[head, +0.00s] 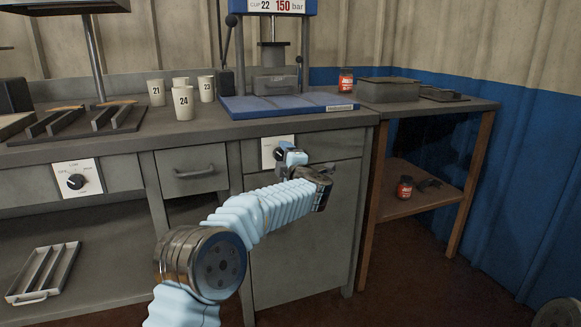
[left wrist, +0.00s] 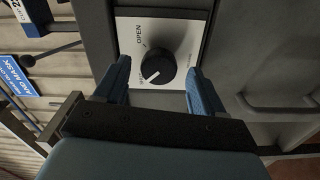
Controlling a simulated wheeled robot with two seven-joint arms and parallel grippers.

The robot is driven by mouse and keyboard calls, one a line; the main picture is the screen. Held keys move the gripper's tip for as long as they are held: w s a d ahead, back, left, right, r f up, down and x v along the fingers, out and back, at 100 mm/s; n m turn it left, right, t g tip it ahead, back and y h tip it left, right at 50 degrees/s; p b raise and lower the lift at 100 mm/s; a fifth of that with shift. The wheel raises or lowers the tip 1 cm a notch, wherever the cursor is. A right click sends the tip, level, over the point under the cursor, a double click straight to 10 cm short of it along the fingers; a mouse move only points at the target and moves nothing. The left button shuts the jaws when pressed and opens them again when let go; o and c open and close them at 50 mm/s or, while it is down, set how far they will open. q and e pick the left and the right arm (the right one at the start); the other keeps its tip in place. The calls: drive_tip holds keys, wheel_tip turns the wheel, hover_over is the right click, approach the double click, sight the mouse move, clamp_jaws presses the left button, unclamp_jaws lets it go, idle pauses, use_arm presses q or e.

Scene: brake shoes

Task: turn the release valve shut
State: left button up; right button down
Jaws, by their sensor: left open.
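The release valve is a round black knob (left wrist: 158,67) on a white plate (left wrist: 183,35) on the bench front. OPEN is printed on the plate; the other lettering is too small to read surely. A pale pointer mark on the knob points toward the lower left of the wrist picture. My left gripper (left wrist: 158,88) is open, with one blue finger on each side of the knob; I cannot tell whether they touch it. In the head view my left gripper (head: 290,155) is in front of the plate (head: 268,150) and hides part of the knob. My right gripper is not in view.
The press (head: 272,75) stands on a blue base (head: 285,105) above the valve. Another dial (head: 77,182) is on the bench front at left. A drawer (head: 192,170) lies between them. Numbered cups (head: 184,102) stand on the bench. A side table (head: 440,105) is at right.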

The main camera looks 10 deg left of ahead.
use_arm(q)
drive_tip(key=b+v, duration=0.1)
drive_tip(key=v, duration=1.2)
drive_tip(key=s+d+f+m+g+h+p, duration=0.15)
drive_tip(key=f+m+h, duration=0.45)
drive_tip(key=f, duration=0.9)
drive_tip(key=s+f+m+g+h+p, duration=0.1)
drive_tip(key=s+f+m+h+p, duration=0.15)
drive_tip(key=f+m, duration=0.85)
drive_tip(key=s+f+m+g+h+p, duration=0.2)
drive_tip(key=s+f+g+h, duration=0.35)
drive_tip(key=s+f, duration=1.1)
drive_tip(key=s+f+m+g, duration=0.1)
drive_tip(key=s+f+g, duration=0.1)
drive_tip(key=s, duration=0.6)
drive_tip(key=s+d+f+m+g+p, duration=0.1)
drive_tip(key=s+g, duration=0.3)
drive_tip(key=s, duration=0.4)
drive_tip(key=shift+x, duration=0.8)
